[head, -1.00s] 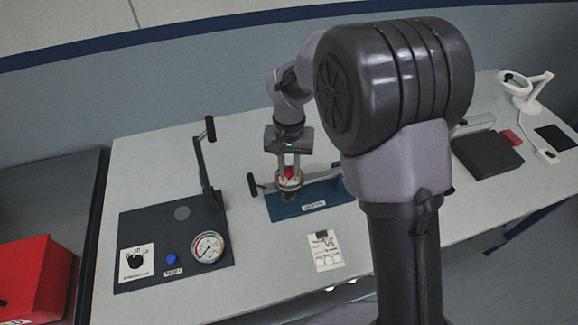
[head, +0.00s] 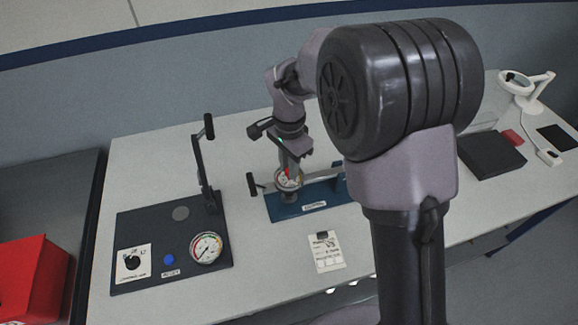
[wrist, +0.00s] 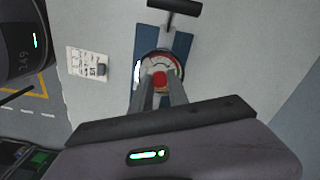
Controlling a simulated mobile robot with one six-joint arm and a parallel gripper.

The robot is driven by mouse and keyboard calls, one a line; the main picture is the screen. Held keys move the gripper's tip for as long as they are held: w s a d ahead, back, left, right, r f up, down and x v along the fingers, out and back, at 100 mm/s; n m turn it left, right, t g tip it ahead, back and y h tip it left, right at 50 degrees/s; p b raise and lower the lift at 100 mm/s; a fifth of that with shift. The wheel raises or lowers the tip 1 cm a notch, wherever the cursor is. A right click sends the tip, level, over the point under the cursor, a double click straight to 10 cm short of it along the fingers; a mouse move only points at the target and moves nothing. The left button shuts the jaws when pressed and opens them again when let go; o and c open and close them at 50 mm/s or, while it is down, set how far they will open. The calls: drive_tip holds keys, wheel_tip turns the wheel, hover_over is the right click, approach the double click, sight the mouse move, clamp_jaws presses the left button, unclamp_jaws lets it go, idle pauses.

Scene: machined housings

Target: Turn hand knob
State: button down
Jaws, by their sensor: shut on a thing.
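A small red knob (wrist: 159,77) sits at a round dial-like part (wrist: 162,60) with a pale, marked face, on a blue base plate (head: 322,206). My gripper (head: 289,176) reaches down from above, and its two fingers are shut on the red knob. In the wrist view my gripper's fingertips (wrist: 160,88) close around the knob from both sides and hide part of it. In the head view the fingers cover most of the knob. A black-handled lever (wrist: 172,8) extends from the blue-plate fixture.
A dark panel (head: 142,219) at left carries a gauge (head: 206,248), a blue button (head: 169,259), a black selector (head: 132,262) and an upright lever (head: 203,160). A label card (head: 326,252) lies in front. A dark box (head: 490,155) stands right. Bare table separates panel and fixture.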

drive_tip(key=shift+m, duration=0.4)
drive_tip(key=c, duration=1.3)
unclamp_jaws()
wheel_tip(320, 180, up, 17)
drive_tip(key=p, duration=0.6)
drive_tip(key=shift+r, duration=0.2)
